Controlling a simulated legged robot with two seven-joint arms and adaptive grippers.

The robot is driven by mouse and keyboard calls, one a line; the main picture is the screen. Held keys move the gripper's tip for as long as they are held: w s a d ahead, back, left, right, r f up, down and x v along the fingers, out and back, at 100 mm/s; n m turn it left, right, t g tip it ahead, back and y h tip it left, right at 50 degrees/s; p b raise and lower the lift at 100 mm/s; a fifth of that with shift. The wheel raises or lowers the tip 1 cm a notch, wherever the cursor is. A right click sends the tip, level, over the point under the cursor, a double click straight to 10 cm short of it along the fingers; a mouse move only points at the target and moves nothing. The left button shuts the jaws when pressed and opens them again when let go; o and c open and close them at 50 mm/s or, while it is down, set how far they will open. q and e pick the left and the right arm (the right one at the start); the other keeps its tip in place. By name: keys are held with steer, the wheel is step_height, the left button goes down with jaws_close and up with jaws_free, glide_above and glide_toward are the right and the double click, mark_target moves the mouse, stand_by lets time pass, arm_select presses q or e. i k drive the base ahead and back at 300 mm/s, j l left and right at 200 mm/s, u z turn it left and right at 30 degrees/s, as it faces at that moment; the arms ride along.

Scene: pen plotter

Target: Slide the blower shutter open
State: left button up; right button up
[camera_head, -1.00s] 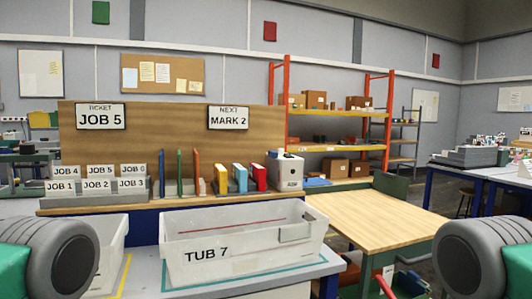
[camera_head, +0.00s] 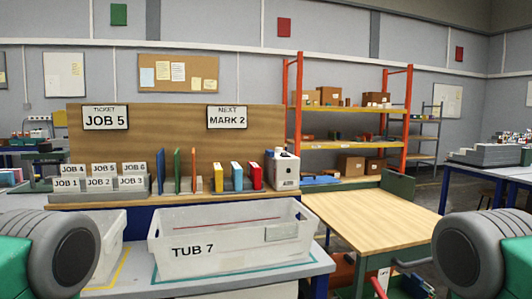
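I cannot make out a blower or its shutter in this view. Neither of my grippers shows. Only rounded grey and green parts of my two arms show, at the lower left and lower right edges. A white box (camera_head: 284,171) with a small dark label stands at the right end of the bench shelf. I cannot tell what it is.
A clear tub marked TUB 7 (camera_head: 192,267) sits on the bench front, with another pale tub (camera_head: 112,245) left of it. Coloured folders (camera_head: 237,177) and job cards (camera_head: 100,184) stand behind. A bare wooden table (camera_head: 375,222) is at right, before orange shelving (camera_head: 297,110).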

mark_target(268, 161)
steer(key=i+j+z, duration=0.15)
steer(key=i+z, duration=0.15)
steer(key=i, duration=0.65)
